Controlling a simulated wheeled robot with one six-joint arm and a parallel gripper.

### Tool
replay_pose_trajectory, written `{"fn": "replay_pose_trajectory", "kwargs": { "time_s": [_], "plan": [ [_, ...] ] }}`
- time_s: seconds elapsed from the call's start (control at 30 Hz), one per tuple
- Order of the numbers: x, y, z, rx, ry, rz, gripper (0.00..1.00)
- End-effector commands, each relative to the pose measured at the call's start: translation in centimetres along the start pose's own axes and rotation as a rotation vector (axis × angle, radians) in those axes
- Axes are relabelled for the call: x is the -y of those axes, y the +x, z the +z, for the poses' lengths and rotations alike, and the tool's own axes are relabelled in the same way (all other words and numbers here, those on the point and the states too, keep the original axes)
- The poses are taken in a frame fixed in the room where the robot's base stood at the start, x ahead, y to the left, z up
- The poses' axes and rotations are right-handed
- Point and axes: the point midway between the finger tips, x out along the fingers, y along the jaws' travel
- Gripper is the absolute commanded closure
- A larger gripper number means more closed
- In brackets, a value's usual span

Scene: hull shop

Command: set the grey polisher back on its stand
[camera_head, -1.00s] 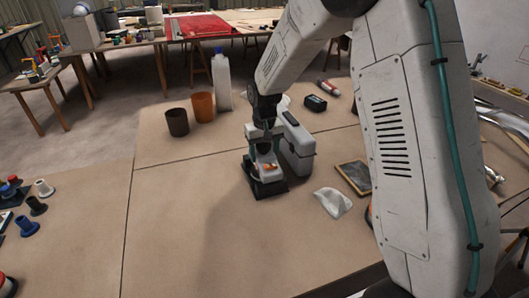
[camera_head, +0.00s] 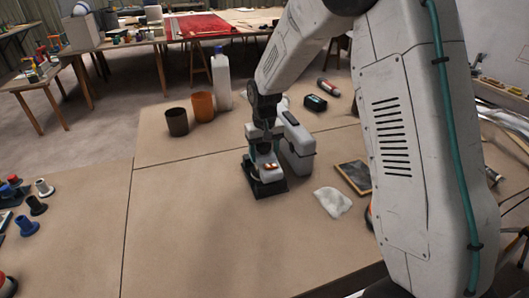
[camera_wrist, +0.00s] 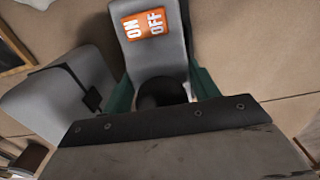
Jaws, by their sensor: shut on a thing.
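The grey polisher (camera_head: 263,160) has an orange ON/OFF label and stands roughly upright in the head view. In the wrist view the polisher (camera_wrist: 158,45) fills the top middle, between my green-sided fingers. My gripper (camera_head: 262,140) is shut on it from above; it also shows in the wrist view (camera_wrist: 162,92). A black square stand (camera_head: 270,189) lies directly under the polisher. I cannot tell whether the polisher's foot rests fully on it, as the contact is hidden.
A grey case-like block (camera_head: 297,150) stands close right of the polisher. A white cloth (camera_head: 333,202) and a dark framed slate (camera_head: 354,177) lie further right.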

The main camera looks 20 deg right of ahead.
Motion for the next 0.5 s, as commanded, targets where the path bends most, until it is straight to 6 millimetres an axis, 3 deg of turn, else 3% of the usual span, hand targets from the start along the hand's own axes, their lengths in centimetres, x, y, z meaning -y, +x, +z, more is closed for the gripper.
{"fn": "replay_pose_trajectory", "kwargs": {
  "time_s": [0.5],
  "plan": [
    [0.0,0.77,-0.07,-0.002,0.0,0.0,0.77]
  ]
}}
